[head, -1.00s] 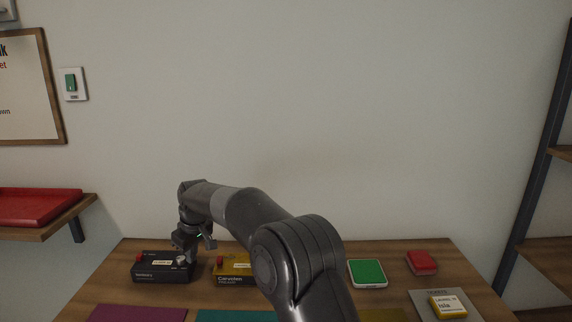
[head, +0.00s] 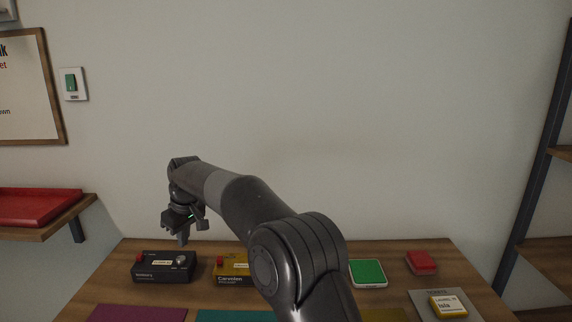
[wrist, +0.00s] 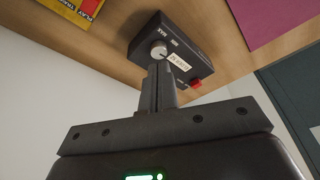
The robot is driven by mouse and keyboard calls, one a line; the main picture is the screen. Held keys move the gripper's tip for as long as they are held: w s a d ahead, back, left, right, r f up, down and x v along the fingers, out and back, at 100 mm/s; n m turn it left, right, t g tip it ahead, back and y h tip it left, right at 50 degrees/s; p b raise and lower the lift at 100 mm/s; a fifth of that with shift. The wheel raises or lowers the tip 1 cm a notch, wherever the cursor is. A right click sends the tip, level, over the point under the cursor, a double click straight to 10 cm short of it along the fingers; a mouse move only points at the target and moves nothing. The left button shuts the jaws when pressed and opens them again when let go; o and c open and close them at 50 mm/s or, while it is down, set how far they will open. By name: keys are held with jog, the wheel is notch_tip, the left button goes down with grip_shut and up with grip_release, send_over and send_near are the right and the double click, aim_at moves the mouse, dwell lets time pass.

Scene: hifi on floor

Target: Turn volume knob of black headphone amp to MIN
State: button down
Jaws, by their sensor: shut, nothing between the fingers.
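The black headphone amp (head: 150,275) sits at the left of the table, with a silver volume knob (head: 181,260), a red part and a pale label on top. In the wrist view the amp (wrist: 181,36) shows behind my fingers, with its knob (wrist: 158,50) just past the fingertips and small MAX lettering beside it. The knob's pointer is too small to read surely. My gripper (head: 183,241) is shut and empty, above the amp and apart from the knob. The fingers (wrist: 158,66) point toward the knob in the wrist view.
A yellow-and-black box (head: 231,270) stands close to the amp's right. A green pad (head: 368,272), a red block (head: 421,262) and a grey plate with a yellow item (head: 448,306) lie further right. Coloured mats (head: 135,313) line the front. The wall stands behind.

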aim_at(189, 265)
jog(key=shift+s+d+f+x, duration=0.15)
jog(key=shift+d+x, duration=0.1)
jog(key=shift+x, duration=0.9)
jog(key=shift+s+d+x, duration=0.1)
jog(key=shift+d+x, duration=0.1)
jog(key=shift+x, duration=0.9)
jog(key=shift+s+d+f+x, duration=0.15)
jog(key=shift+d+x, duration=0.1)
jog(key=shift+x, duration=0.9)
jog(key=shift+w+a+r, duration=0.1)
jog(key=shift+w+a, duration=0.05)
jog(key=shift+a, duration=0.05)
jog(key=shift+w+d, duration=0.2)
jog(key=shift+w, duration=0.2)
jog(key=shift+d, duration=0.1)
jog(key=shift+s+d, duration=0.1)
jog(key=shift+d, duration=0.05)
jog(key=shift+d+r, duration=0.1)
jog(key=shift+d, duration=0.05)
jog(key=shift+w+a+v, duration=0.1)
jog(key=shift+a+v, duration=0.1)
jog(key=shift+v, duration=0.75)
jog(key=shift+w+a+v, duration=0.1)
jog(key=shift+a+v, duration=0.1)
jog(key=shift+v, duration=0.75)
jog(key=shift+w+a+v, duration=0.1)
jog(key=shift+a+v, duration=0.1)
jog(key=shift+v, duration=0.75)
jog(key=shift+r, duration=0.2)
